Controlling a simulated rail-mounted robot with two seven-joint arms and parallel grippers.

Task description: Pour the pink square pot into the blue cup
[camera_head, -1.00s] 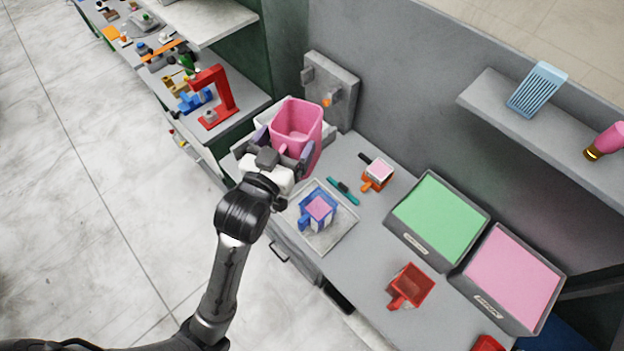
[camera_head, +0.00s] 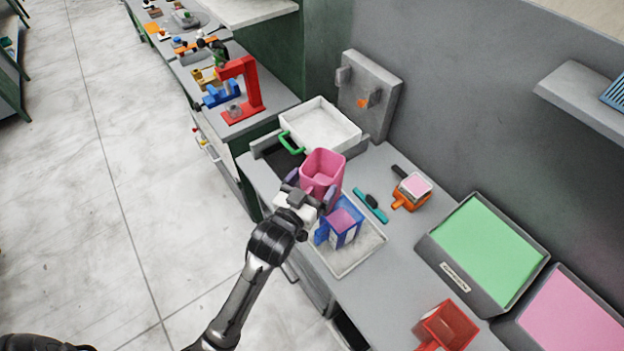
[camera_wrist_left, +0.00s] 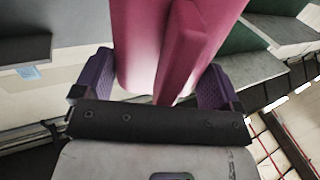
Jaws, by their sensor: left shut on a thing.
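The pink square pot (camera_head: 323,172) is held upright by my left gripper (camera_head: 313,190), which is shut on it. The pot is just behind and left of the blue cup, partly overlapping it in the head view. The blue cup (camera_head: 346,232) stands on a grey-rimmed tray (camera_head: 349,263) and has a pink surface inside. In the left wrist view the pot (camera_wrist_left: 175,45) fills the space between the purple fingers of my left gripper (camera_wrist_left: 158,92). The pot's inside is not clearly visible. My right gripper is not in view.
A white tray with a green handle (camera_head: 322,127) sits behind the pot. A teal tool (camera_head: 370,205) and an orange cup (camera_head: 411,191) lie to the right. A green-filled bin (camera_head: 487,250), a pink-filled bin (camera_head: 572,318) and a red cup (camera_head: 446,328) stand further right.

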